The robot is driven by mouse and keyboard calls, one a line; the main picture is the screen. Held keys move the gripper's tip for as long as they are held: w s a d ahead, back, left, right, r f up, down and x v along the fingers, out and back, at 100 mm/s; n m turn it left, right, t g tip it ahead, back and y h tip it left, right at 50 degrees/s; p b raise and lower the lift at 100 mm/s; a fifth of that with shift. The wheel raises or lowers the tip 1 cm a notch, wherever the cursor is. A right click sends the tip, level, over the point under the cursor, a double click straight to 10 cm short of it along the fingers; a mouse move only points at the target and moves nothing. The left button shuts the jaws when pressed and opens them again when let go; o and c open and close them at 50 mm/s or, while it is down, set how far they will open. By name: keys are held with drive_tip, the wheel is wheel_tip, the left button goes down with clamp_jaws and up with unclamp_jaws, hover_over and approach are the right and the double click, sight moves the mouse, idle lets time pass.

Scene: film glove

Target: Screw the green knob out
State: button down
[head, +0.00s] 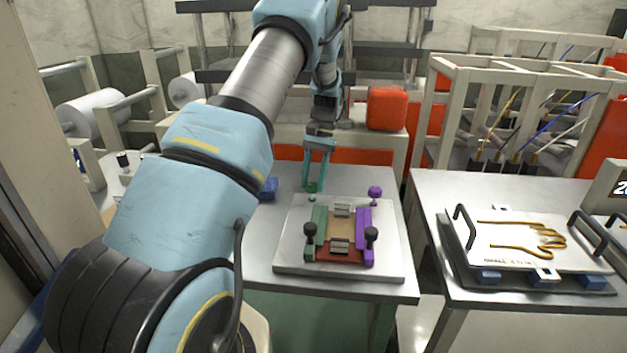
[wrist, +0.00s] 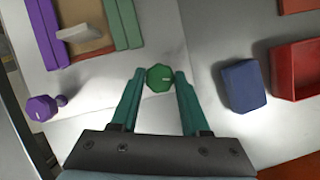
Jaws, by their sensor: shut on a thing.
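The green knob (wrist: 159,78) is between the two teal fingertips of my gripper (wrist: 158,80) in the wrist view. The gripper is shut on it. In the head view my gripper (head: 314,186) points down at the back left corner of the metal plate, and the knob (head: 313,187) shows small at the fingertips. The frames do not clearly show whether the knob still sits on its screw. The fixture (head: 341,250) on the plate has a green bar (head: 318,226) at left and a purple bar (head: 364,228) at right.
A purple knob (head: 375,192) stands at the plate's back right. A blue block (wrist: 243,86) and a red tray (wrist: 298,68) lie beside the plate. A glove-form tray (head: 530,240) is on the right table.

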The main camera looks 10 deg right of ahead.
drive_tip(key=n+h, duration=0.1)
drive_tip(key=n, duration=0.2)
drive_tip(key=shift+n+h, duration=0.3)
drive_tip(key=shift+n, duration=0.1)
drive_tip(key=shift+a, duration=0.1)
drive_tip(key=shift+c, duration=1.9)
unclamp_jaws()
drive_tip(key=b+v, duration=0.3)
drive_tip(key=v, duration=0.7)
drive_tip(key=shift+w+r, duration=0.25)
drive_tip(key=shift+w, duration=0.15)
